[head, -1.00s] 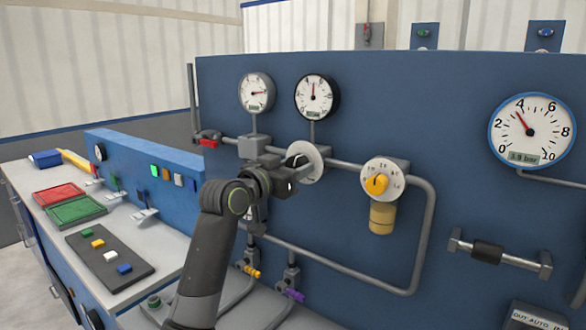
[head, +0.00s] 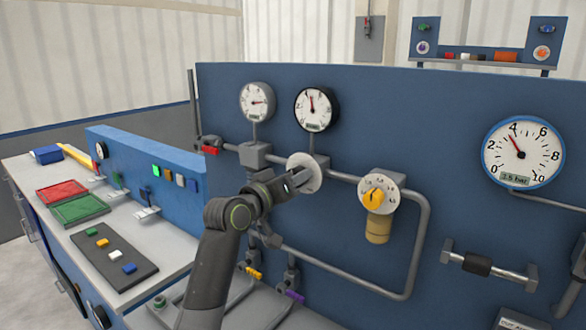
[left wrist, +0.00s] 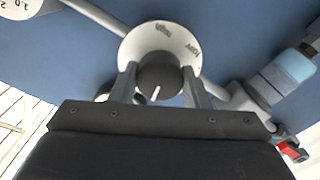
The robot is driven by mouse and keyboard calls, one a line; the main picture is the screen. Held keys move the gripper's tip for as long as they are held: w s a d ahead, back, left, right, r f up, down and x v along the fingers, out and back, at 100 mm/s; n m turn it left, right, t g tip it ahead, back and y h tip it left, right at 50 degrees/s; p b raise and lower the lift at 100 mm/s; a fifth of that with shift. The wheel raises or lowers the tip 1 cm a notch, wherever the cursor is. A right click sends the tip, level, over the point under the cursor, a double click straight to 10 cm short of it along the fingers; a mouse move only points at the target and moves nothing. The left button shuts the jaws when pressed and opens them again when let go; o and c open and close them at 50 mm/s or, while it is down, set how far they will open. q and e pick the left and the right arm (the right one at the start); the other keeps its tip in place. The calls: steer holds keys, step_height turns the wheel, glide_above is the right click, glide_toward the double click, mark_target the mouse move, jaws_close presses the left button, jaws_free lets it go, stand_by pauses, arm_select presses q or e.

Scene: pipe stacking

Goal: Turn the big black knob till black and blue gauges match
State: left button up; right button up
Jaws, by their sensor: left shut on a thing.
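The big black knob (left wrist: 158,77) sits at the middle of a round white dial (left wrist: 186,46) in the left wrist view. My left gripper (left wrist: 160,74) is shut on it, one finger on each side. In the head view the gripper (head: 296,182) covers most of the knob, and the white dial (head: 312,164) shows behind it. The black-rimmed gauge (head: 316,109) above has its needle nearly upright. My right gripper is not in view.
A yellow knob (head: 373,197) on a white dial is right of the black one. A grey gauge (head: 257,101) hangs at upper left. Grey pipes (head: 345,177) run across the blue panel (head: 420,120). A bench with red and green trays (head: 62,193) is at left.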

arm_select(q)
steer(key=shift+n+p, duration=1.35)
steer(key=shift+n, duration=0.15)
steer(key=o, duration=1)
steer(key=shift+b+v, duration=2.3)
steer(key=shift+v, duration=6.45)
steer(key=shift+w, duration=0.1)
